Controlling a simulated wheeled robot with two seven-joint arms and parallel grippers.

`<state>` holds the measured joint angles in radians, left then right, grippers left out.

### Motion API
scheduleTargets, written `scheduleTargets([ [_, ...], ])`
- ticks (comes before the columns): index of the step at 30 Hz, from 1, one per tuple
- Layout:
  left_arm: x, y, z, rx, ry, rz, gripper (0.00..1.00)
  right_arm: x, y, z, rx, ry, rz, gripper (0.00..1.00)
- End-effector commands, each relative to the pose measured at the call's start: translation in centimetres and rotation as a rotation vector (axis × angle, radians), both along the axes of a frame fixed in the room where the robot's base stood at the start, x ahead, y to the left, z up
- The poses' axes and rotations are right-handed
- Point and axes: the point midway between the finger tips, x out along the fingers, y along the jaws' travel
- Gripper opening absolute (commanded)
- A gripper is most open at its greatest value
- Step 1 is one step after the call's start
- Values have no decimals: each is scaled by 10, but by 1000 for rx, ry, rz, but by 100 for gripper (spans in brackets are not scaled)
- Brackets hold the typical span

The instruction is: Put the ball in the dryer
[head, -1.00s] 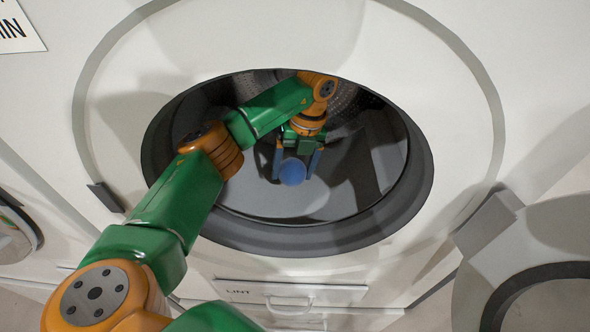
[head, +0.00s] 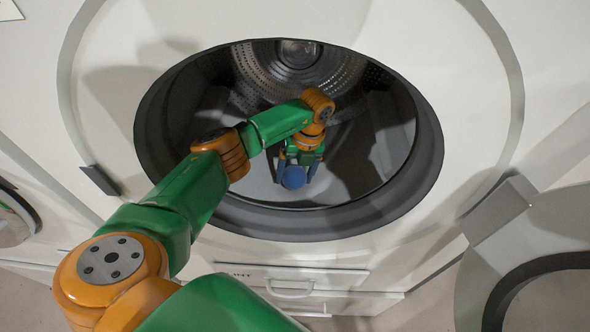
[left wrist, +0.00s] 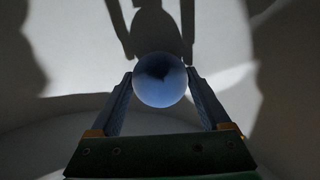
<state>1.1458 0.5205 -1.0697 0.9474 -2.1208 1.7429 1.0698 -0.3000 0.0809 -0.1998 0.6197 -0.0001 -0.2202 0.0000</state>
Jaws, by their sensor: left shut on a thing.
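The blue ball (head: 293,177) is held between the fingertips of my left gripper (head: 296,181), which is shut on it. In the head view, the gripper and ball are inside the round opening of the dryer (head: 350,222), over the lower part of the drum. In the left wrist view, the ball (left wrist: 160,80) sits between the two blue fingers, with a pale drum surface behind it. Whether the ball touches the drum is hard to tell. My right gripper does not show.
The dryer's round door (head: 545,260) stands open at the lower right. A lint drawer (head: 290,279) is below the opening. The perforated drum back (head: 298,58) shows above my left arm. There is free room in the drum on either side of the gripper.

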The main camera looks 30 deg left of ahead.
Motion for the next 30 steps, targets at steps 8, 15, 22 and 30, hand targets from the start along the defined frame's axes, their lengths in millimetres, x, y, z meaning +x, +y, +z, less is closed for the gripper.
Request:
scheduleTargets([
  [8, 0, 0, -1, 0, 0, 0, 100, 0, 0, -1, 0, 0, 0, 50],
  [15, 3, -2, 19, 0, -4, -1, 100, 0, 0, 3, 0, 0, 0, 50],
  [22, 11, -11, 77, 1, -5, 0, 100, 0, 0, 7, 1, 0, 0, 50],
  [30, 16, -17, 119, 1, -1, 1, 100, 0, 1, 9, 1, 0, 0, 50],
])
